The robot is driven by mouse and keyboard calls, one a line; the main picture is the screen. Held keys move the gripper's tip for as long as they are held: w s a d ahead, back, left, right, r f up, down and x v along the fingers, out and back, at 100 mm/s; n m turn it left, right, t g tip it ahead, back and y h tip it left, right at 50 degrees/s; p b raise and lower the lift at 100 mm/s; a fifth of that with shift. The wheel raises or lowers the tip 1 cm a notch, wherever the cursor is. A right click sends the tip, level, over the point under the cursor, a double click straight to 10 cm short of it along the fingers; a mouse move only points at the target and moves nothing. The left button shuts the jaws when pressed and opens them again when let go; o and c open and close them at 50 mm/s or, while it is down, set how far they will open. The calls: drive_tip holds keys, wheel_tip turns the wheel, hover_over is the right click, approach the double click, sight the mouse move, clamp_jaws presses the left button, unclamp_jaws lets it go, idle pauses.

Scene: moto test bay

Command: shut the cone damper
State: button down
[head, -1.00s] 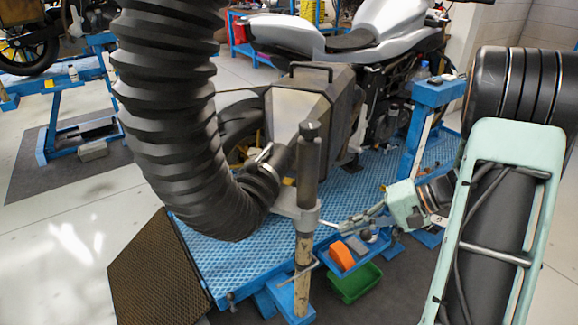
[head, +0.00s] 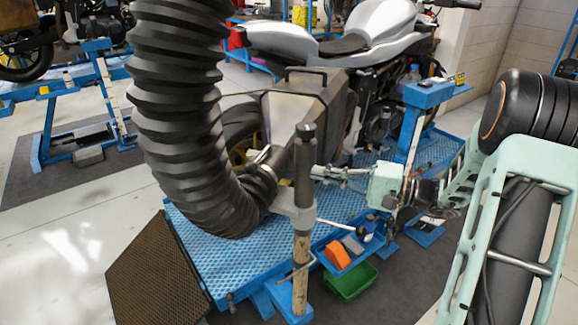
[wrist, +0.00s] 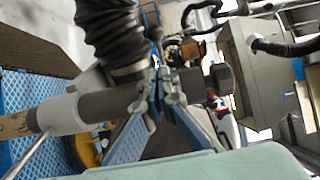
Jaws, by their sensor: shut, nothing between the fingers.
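The black corrugated exhaust hose (head: 180,110) hangs down and curves into a dark cone (head: 283,160) beside the motorcycle's tail. A small pale metal lever (head: 262,154) stands up at the hose end by the cone; I take it for the damper handle. In the wrist view my gripper (wrist: 161,86) shows in front of the dark post (wrist: 100,104), near the hose (wrist: 106,28).
The post (head: 304,185) has a pale clamp (head: 297,212) beside the cone. The silver motorcycle (head: 375,25) stands on a blue lift (head: 215,255). A blue tray (head: 335,255) with an orange item and a green bin (head: 350,282) sit low right. Open floor lies left.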

drive_tip(key=p+x, duration=0.1)
drive_tip(key=x, duration=1.2)
drive_tip(key=shift+a+p, duration=0.25)
drive_tip(key=shift+p, duration=0.15)
drive_tip(key=shift+f+b, duration=0.1)
drive_tip(key=shift+b, duration=0.2)
drive_tip(key=shift+a+t, duration=0.25)
drive_tip(key=shift+t, duration=0.05)
